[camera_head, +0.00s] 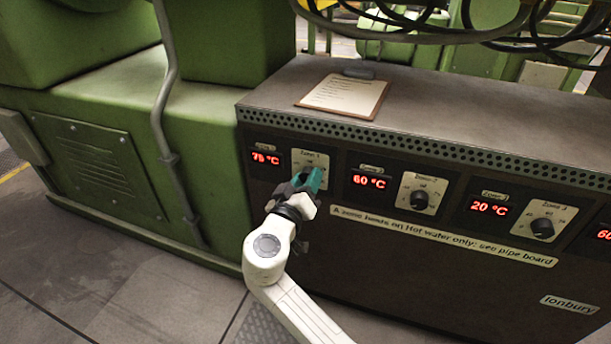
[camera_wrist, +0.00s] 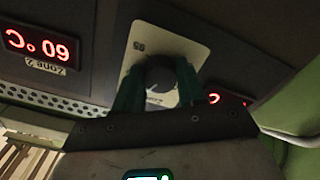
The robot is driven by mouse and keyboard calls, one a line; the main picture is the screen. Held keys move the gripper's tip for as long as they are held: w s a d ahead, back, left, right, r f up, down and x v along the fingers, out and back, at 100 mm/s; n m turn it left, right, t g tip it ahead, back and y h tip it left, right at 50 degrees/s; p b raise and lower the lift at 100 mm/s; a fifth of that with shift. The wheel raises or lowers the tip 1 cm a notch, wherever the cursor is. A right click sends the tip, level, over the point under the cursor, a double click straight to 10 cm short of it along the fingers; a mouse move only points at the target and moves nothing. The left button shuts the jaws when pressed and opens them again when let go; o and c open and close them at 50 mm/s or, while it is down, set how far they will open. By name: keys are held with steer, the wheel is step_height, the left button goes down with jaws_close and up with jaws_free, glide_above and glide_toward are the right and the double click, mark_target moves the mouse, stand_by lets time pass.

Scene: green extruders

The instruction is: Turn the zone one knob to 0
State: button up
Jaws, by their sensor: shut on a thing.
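The zone one dial plate (camera_head: 309,160) is the leftmost of the dials on the cabinet front, with its display (camera_head: 265,158) reading 75 °C beside it. My gripper (camera_head: 312,180) is at this dial and covers its knob in the head view. In the wrist view, the dark round knob (camera_wrist: 160,78) sits between the two green fingers of my gripper (camera_wrist: 158,90), which are shut on it. The dial plate (camera_wrist: 190,48) shows behind the knob, upside down. The knob's pointer setting cannot be read clearly.
To the right are the zone two knob (camera_head: 419,200), display 60 °C, and the zone three knob (camera_head: 542,228), display 20 °C. A clipboard (camera_head: 345,95) lies on the cabinet top. A grey pipe (camera_head: 168,120) runs down the green machine (camera_head: 110,100) at left.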

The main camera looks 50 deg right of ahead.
steer(key=n+p, duration=0.2)
steer(key=n, duration=0.2)
steer(key=shift+r, duration=0.2)
steer(key=n+p, duration=1.2)
steer(key=n, duration=0.3)
steer(key=shift+r, duration=0.1)
steer(key=n+p, duration=0.2)
steer(key=n, duration=0.2)
steer(key=shift+p, duration=0.3)
steer(key=n+p, duration=0.2)
steer(key=n, duration=0.2)
steer(key=shift+p, duration=0.4)
steer(key=shift+n+p, duration=0.65)
steer(key=shift+n, duration=0.65)
steer(key=shift+f, duration=0.2)
